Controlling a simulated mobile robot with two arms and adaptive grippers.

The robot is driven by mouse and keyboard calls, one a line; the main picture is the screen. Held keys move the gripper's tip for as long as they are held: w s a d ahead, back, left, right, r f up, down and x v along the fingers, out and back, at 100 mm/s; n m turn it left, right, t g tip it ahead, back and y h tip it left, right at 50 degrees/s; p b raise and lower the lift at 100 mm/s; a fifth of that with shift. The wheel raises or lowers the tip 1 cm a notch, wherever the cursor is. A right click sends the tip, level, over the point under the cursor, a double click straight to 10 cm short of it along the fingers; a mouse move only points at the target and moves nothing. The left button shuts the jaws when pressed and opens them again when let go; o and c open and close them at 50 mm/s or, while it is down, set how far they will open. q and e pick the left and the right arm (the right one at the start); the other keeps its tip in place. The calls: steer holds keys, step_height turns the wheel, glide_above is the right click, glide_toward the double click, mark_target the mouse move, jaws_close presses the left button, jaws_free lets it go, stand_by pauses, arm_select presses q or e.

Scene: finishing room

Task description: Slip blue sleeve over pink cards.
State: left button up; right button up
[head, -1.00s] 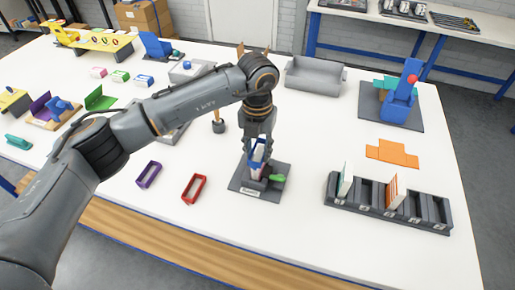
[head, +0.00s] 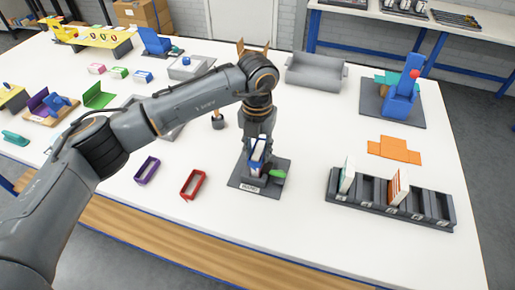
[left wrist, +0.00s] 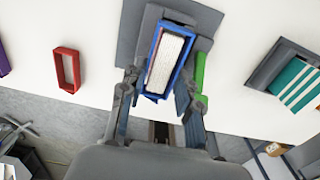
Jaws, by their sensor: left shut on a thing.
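The blue sleeve (head: 256,166) is held by my left gripper (head: 258,150) above the dark grey stand. In the left wrist view the blue sleeve (left wrist: 154,92) forms a rectangular frame around the card stack (left wrist: 166,60), whose white top edges show inside it. My left gripper (left wrist: 159,84) has its fingers on both sides of the sleeve. The cards stand upright in the stand; their pink faces are mostly hidden now. How far down the sleeve sits is hard to tell. My right gripper is not in view.
The stand (head: 237,180) has a green piece (head: 278,177) at its right. A red sleeve (head: 193,185) and a purple sleeve (head: 147,170) lie to the left. A slotted grey rack (head: 405,210) with cards stands to the right. An orange flat piece (head: 395,150) lies behind it.

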arm_select(q)
steer(key=o, duration=1.2)
steer(key=shift+r, duration=0.2)
steer(key=shift+r+p, duration=1.75)
steer(key=shift+r, duration=2.15)
steer(key=shift+d+f, duration=0.1)
